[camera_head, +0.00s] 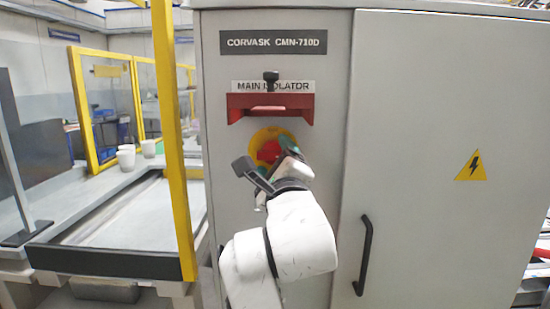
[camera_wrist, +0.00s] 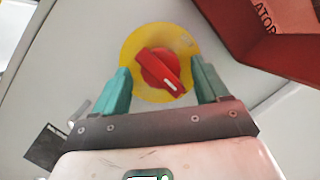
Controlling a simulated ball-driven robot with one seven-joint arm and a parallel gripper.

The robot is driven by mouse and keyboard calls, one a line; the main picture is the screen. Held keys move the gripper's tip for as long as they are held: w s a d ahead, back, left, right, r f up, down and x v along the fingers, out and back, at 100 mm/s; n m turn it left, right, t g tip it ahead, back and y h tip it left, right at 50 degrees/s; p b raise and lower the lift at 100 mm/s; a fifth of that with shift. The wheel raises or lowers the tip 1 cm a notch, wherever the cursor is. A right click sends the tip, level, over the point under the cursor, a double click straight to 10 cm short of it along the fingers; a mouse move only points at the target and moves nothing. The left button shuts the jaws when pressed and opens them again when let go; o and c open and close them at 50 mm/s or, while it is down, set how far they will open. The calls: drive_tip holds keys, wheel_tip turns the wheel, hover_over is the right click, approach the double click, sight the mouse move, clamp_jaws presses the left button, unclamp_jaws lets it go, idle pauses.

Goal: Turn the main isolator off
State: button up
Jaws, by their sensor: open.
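The main isolator is a red rotary knob (camera_wrist: 160,72) on a round yellow plate (camera_wrist: 184,42), on the grey cabinet front. In the wrist view the knob's bar lies tilted, its white-marked end toward lower right. In the head view the knob (camera_head: 269,151) is partly hidden by my arm. My gripper (camera_wrist: 158,84) is open, its green fingers on either side of the knob. I see a gap on each side, and cannot tell how deep the fingers reach. The gripper also shows in the head view (camera_head: 285,146). A "MAIN ISOLATOR" label (camera_head: 250,86) is above.
A red shroud (camera_head: 240,104) juts out just above the knob; it also shows in the wrist view (camera_wrist: 270,35). A black door handle (camera_head: 365,255) is to the right. A yellow-framed guard (camera_head: 172,140) and a bench with white cups (camera_head: 126,160) stand left.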

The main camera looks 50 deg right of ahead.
drive_tip(key=shift+c, duration=0.4)
drive_tip(key=c, duration=0.9)
drive_tip(key=shift+f, duration=0.1)
drive_tip(key=shift+n, duration=0.3)
drive_tip(key=shift+c, duration=0.3)
